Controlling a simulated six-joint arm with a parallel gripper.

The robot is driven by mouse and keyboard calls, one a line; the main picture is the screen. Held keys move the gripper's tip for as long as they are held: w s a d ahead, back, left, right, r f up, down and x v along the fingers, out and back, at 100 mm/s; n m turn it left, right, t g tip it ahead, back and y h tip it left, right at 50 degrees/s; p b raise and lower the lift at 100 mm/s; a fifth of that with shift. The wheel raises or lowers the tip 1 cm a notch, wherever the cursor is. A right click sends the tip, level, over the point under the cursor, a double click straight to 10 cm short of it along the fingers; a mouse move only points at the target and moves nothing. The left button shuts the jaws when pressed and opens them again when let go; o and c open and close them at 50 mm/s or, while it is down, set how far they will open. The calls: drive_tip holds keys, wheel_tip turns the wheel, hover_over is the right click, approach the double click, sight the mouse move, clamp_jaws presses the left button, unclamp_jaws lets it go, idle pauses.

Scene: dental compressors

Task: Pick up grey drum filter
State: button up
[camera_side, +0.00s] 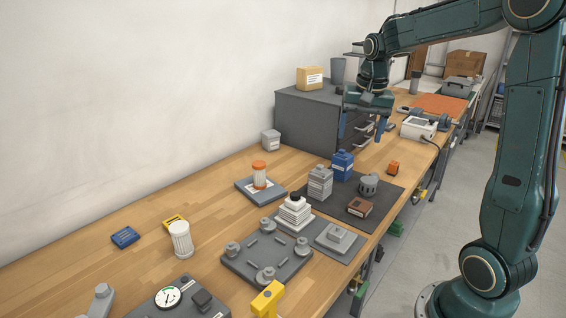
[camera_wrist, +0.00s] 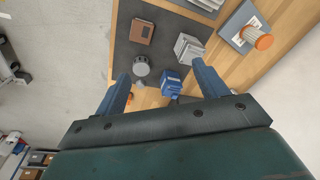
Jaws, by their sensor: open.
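The grey drum filter (camera_side: 368,184) is a short, dark grey cylinder standing on the dark mat (camera_side: 334,205) on the wooden bench. In the wrist view the drum filter (camera_wrist: 141,67) lies between the lines of the two fingers, closer to the left fingertip. My gripper (camera_side: 361,128) hangs above the bench, its fingers pointing down, higher than the filter and farther back beside the grey cabinet. In the wrist view my gripper (camera_wrist: 160,72) is open, with nothing between its blue fingers.
On the mat are a blue block (camera_side: 343,164), a grey finned block (camera_side: 320,182) and a brown box (camera_side: 360,207). A small orange part (camera_side: 393,168) lies on the bench to the right. The grey cabinet (camera_side: 306,120) stands behind. An orange-capped filter (camera_side: 259,175) sits on a plate at left.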

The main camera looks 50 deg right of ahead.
sight(369, 180)
drive_tip(key=d+f+m+g, duration=0.1)
drive_tip(key=d+f+m, duration=0.4)
drive_tip(key=d, duration=0.8)
wheel_tip(369, 180, down, 3)
drive_tip(key=shift+w+d+f+g+y, duration=0.1)
drive_tip(key=shift+w+d+g+y, duration=0.2)
drive_tip(key=shift+w+y, duration=0.1)
drive_tip(key=shift+f, duration=4.25)
drive_tip(key=shift+a+f, duration=0.1)
drive_tip(key=shift+f, duration=2.5)
drive_tip(key=c, duration=1.1)
drive_tip(key=shift+o, duration=0.2)
drive_tip(key=shift+r, duration=0.15)
